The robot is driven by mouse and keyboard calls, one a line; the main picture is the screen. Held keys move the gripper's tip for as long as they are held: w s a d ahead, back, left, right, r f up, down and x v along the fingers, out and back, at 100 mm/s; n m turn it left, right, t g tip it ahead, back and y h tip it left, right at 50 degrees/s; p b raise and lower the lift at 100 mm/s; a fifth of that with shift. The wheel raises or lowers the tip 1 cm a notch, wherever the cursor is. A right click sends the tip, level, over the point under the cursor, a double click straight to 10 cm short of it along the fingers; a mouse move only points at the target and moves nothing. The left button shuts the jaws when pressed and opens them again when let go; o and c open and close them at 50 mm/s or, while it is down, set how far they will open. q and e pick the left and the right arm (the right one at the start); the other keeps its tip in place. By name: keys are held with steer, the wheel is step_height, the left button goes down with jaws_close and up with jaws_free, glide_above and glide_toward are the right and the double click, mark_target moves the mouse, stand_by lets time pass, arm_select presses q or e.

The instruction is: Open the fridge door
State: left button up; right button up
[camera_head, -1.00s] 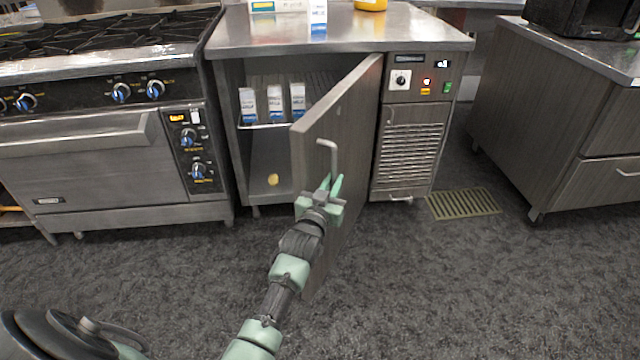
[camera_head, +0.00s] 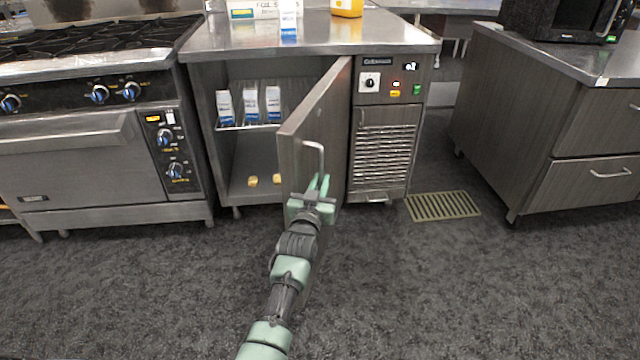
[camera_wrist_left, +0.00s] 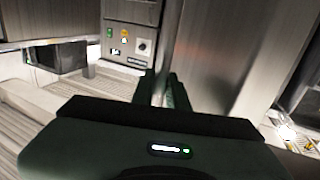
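The fridge is a steel cabinet under a counter (camera_head: 235,42). Its grey door (camera_head: 318,115) stands well open, hinged on the right, with its free edge swung out towards me. A metal bar handle (camera_head: 322,156) is on the door's outer face. My left gripper (camera_head: 318,184) is at the lower part of this handle, its two green fingers close together around the bar. In the left wrist view the fingers (camera_wrist_left: 164,92) point at a vertical bar beside the door's face; the exact contact is partly hidden. My right gripper is in neither view.
Inside the fridge, white-and-blue cartons (camera_head: 250,105) stand on a shelf and small yellow items (camera_head: 252,181) lie at the bottom. A stove (camera_head: 80,150) is at the left, a drawer cabinet (camera_head: 560,130) at the right. A floor grate (camera_head: 443,206) lies between; the floor in front is clear.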

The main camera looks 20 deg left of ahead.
arm_select(q)
steer(key=o, duration=0.4)
steer(key=shift+r, duration=0.1)
steer(key=shift+c, duration=0.2)
steer(key=shift+w, duration=0.1)
